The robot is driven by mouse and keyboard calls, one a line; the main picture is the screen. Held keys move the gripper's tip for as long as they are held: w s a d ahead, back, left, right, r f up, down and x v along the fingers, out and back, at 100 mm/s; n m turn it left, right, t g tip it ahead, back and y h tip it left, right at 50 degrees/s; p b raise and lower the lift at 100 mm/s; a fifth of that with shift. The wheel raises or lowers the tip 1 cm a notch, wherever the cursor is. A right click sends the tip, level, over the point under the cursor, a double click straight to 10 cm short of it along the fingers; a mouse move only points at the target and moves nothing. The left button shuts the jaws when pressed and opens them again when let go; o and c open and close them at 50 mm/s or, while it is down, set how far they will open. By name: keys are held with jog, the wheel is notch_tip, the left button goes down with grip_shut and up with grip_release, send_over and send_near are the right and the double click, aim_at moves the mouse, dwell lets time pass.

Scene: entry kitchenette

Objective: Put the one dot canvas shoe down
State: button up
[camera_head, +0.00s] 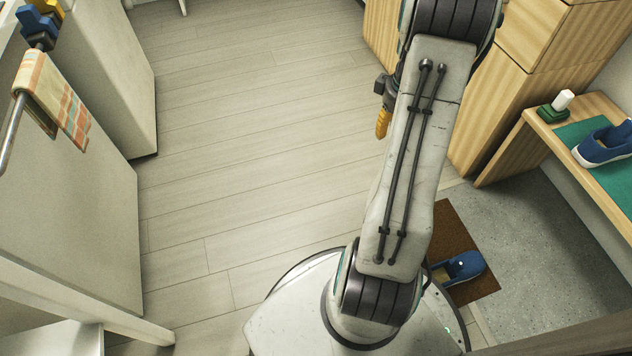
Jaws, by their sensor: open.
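A blue canvas shoe (465,266) with a pale sole and one small white dot lies on the brown doormat (452,230), just right of my arm's lower end. Its left end is close to my arm and base. Whether anything is between the fingers is hidden.
Another blue shoe (604,146) stands on the teal mat (580,132) of a wooden bench (540,124), near a green and white object (556,106). Wooden cabinets (510,85) stand at upper right. A striped towel (55,98) hangs at left. The plank floor (230,140) is clear.

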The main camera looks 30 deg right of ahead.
jog(key=w+a+r, duration=0.2)
jog(key=a+r, duration=0.4)
jog(key=a, duration=0.4)
jog(key=s+a+r+t, duration=0.1)
jog(key=s+a+r, duration=0.2)
jog(key=s+a, duration=0.3)
jog(key=s+a+r+n, duration=0.1)
jog(key=s+a+r, duration=0.3)
jog(key=a, duration=1)
jog(key=shift+s+t+y, duration=0.3)
jog(key=shift+s+t, duration=0.1)
jog(key=shift+s, duration=0.75)
